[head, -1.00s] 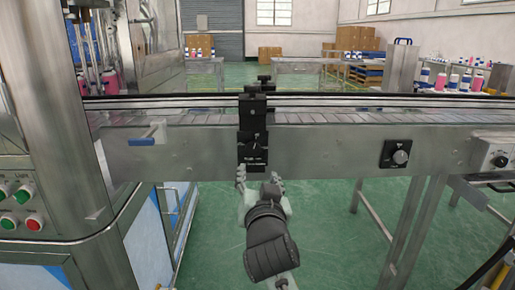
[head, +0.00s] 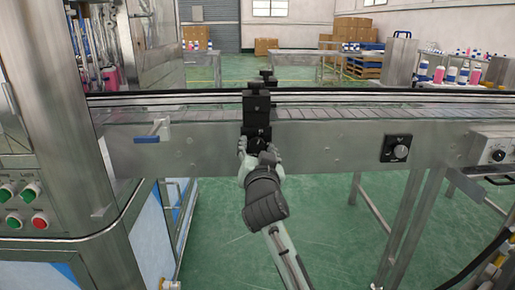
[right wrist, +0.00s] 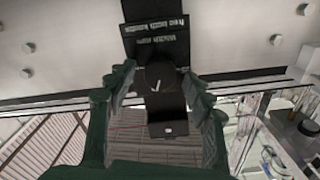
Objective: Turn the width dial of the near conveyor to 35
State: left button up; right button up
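The near conveyor (head: 330,140) runs across the head view with a black width-adjuster block (head: 256,106) on its front side. A small black dial with a white pointer mark is at the block's lower part; it shows in the right wrist view (right wrist: 160,78), and its reading is too small to make out. My right gripper (head: 258,148) is at this lower part in the head view, partly covering it. In the right wrist view its two fingers (right wrist: 158,88) are spread apart, one on each side of the dial, with gaps visible. My left gripper is not in view.
A second knob on a black plate (head: 397,149) sits farther right on the conveyor side. A blue-handled lever (head: 149,137) sticks out to the left. A steel machine with green and red buttons (head: 39,221) stands at the left. Green floor is open below the conveyor.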

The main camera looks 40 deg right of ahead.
jog(key=c, duration=1.1)
jog(key=n, duration=1.5)
jog(key=shift+f, duration=0.1)
jog(key=n, duration=0.4)
jog(key=shift+a, duration=0.1)
jog(key=shift+n, duration=0.5)
